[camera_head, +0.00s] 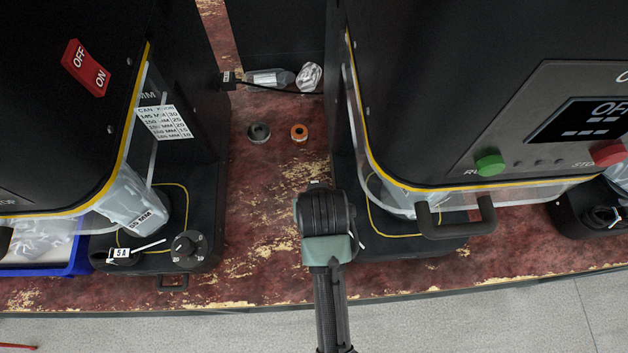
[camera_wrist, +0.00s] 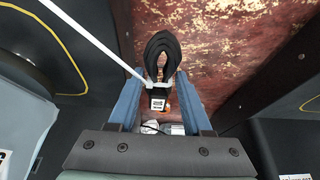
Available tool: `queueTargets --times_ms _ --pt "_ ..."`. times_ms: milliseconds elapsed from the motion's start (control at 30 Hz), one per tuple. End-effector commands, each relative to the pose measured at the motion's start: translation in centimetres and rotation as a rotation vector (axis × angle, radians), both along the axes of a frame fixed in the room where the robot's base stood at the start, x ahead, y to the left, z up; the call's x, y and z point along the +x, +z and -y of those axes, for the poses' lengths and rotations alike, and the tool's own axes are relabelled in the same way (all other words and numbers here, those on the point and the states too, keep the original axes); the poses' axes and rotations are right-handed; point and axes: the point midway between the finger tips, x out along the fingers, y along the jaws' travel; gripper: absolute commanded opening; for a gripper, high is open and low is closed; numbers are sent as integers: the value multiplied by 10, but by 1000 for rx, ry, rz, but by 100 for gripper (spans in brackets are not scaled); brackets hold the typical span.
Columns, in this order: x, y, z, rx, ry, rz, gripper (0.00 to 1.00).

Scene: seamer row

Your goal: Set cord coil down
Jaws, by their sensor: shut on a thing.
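The cord coil (camera_wrist: 163,52) is a black looped cord, bunched by a white cable tie, with a white label at its lower end in the wrist view. My gripper (camera_wrist: 158,88) has its two blue fingers either side of the bunched part and is shut on it. The loop sticks out beyond the fingertips, over the worn red bench top (camera_head: 270,210). In the head view my wrist covers the fingers and most of the coil; the tie's white tail (camera_head: 361,243) shows at its right. Whether the coil touches the bench I cannot tell.
Black machines stand left (camera_head: 75,110) and right (camera_head: 440,90) of the gap, close beside my gripper. A dark ring (camera_head: 258,132) and an orange ring (camera_head: 299,132) lie farther back. A clear bottle (camera_head: 268,78) and crumpled wrap (camera_head: 309,77) lie behind. Bare bench lies left of my wrist.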

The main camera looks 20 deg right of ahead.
Motion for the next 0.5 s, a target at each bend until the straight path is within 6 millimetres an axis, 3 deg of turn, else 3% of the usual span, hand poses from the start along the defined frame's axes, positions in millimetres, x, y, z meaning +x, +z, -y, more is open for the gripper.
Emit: queueTargets --times_ms 100,333,400,500 --pt "29 2 8 -1 -1 4 0" --pt "74 2 19 0 -1 3 0" --pt "68 -17 18 1 -1 -5 0" --pt "69 -27 18 1 -1 -1 0"
